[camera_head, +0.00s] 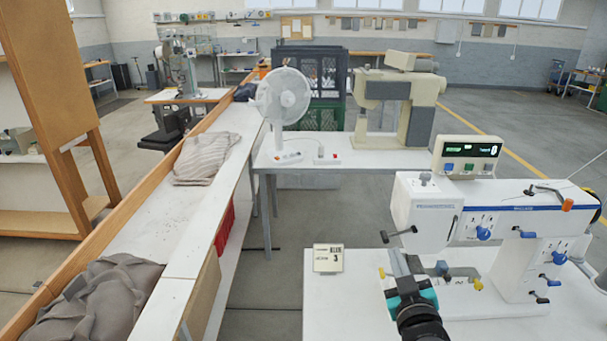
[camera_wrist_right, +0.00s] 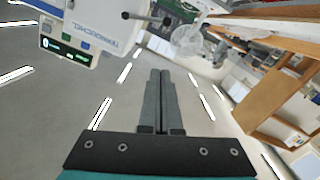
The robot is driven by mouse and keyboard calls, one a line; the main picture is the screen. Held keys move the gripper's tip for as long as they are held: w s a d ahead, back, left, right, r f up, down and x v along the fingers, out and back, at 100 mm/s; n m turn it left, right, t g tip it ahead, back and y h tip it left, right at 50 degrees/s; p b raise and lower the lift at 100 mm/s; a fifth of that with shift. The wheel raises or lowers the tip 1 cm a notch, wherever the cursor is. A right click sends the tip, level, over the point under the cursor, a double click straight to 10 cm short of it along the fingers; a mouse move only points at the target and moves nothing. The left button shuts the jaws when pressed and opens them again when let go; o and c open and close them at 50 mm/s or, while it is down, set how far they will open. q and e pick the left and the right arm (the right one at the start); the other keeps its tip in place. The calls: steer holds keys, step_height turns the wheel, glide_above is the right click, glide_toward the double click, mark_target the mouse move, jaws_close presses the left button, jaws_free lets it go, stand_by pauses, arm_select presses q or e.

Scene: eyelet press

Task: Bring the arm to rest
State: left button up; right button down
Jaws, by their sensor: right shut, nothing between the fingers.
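My right gripper (camera_head: 396,256) reaches in from the bottom of the head view, in front of the left end of the white machine (camera_head: 430,212). Its dark fingers lie side by side, shut and empty; in the right wrist view the closed fingertips (camera_wrist_right: 160,73) point at open space. I cannot tell from the head view how near the fingers are to the machine. My left gripper is not in view.
A white fan (camera_head: 282,100) and a beige machine (camera_head: 400,100) stand on a table behind. A long bench with grey cloth (camera_head: 205,158) runs along the left. Floor between is clear.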

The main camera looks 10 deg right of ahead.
steer(key=s+a+f+g+y, duration=0.1)
steer(key=s+a+f+g, duration=0.3)
steer(key=s, duration=0.4)
steer(key=s+a+f+g+y, duration=0.2)
steer(key=s+a+f+g, duration=0.3)
steer(key=s, duration=0.4)
steer(key=s+a+f+g+y, duration=0.1)
steer(key=s+a+f+g, duration=0.3)
steer(key=s, duration=0.4)
step_height(320, 180, down, 30)
steer(key=s+g+b, duration=0.1)
steer(key=s+b, duration=0.1)
steer(key=b, duration=0.8)
steer(key=s+d+f+g+b, duration=0.1)
steer(key=s+f+b, duration=0.3)
steer(key=s+f, duration=0.3)
steer(key=s+d+f+n+b, duration=0.1)
steer(key=s+f+b, duration=0.3)
steer(key=f, duration=1.2)
steer(key=shift+s+d+f+g+b, duration=0.25)
steer(key=shift+s+d+g+b, duration=0.15)
steer(key=shift+s, duration=1.8)
